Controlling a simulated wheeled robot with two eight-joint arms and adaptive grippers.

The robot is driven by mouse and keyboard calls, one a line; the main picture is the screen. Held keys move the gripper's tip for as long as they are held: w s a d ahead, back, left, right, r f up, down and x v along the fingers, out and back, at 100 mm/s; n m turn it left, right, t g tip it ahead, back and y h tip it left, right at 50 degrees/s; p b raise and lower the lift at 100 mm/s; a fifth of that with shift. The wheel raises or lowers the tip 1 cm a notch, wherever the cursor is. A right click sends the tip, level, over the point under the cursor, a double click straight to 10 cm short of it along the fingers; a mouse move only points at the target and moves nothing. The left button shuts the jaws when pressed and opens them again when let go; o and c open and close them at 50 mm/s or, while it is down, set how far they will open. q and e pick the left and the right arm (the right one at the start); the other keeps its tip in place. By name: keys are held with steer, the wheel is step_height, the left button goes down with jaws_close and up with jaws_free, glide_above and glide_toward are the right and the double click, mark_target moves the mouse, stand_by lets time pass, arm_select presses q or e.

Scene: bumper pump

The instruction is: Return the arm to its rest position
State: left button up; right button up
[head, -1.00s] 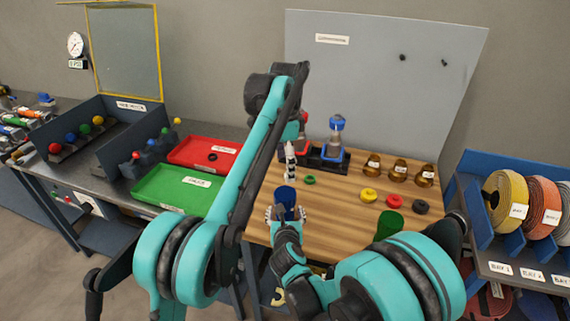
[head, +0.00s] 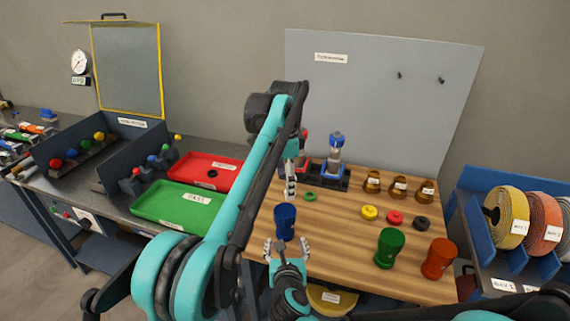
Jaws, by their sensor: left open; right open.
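My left arm reaches in from the left over the wooden board (head: 345,222). My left gripper (head: 290,190) is open and points down above the board, near a green ring (head: 310,197). It is seen edge-on and holds nothing visible. My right gripper (head: 287,244) is open and empty at the board's front edge. It sits just in front of a blue cup (head: 285,220), which stands upright on the board; I cannot tell if they still touch.
Green (head: 390,248) and orange (head: 438,258) cups stand at the right. Yellow (head: 369,212), red (head: 394,217) and black (head: 421,223) rings lie behind them. A blue-topped pump (head: 335,155) and brass pieces (head: 398,187) stand farther back. Green (head: 165,207) and red (head: 204,165) trays lie left; a spool rack (head: 475,205) stands right.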

arm_select(q)
steer(key=s+a+n+t, duration=0.4)
steer(key=s+a+n, duration=0.4)
steer(key=s+a, duration=0.4)
arm_select(e)
step_height(320, 180, up, 16)
steer(key=s+n+t+y, duration=0.25)
steer(key=n+y, duration=0.45)
steer(key=n, duration=1.5)
arm_select(q)
steer(key=s+a+f+n+t, duration=0.1)
steer(key=s+a+f+n, duration=0.2)
steer(key=s+f, duration=0.3)
steer(key=s+a+f+n+t, duration=0.2)
steer(key=s+f+n, duration=0.2)
steer(key=s, duration=0.6)
step_height(320, 180, down, 3)
steer(key=shift+s+a+r, duration=0.2)
steer(key=shift+a, duration=0.2)
arm_select(e)
steer(key=s+d+f+n+g+h, duration=0.7)
steer(key=s+d+f+n, duration=0.6)
steer(key=d, duration=0.4)
steer(key=shift+s+d+f+n+g, duration=0.3)
steer(key=shift+s+f+g, duration=0.4)
steer(key=shift+s+g, duration=0.4)
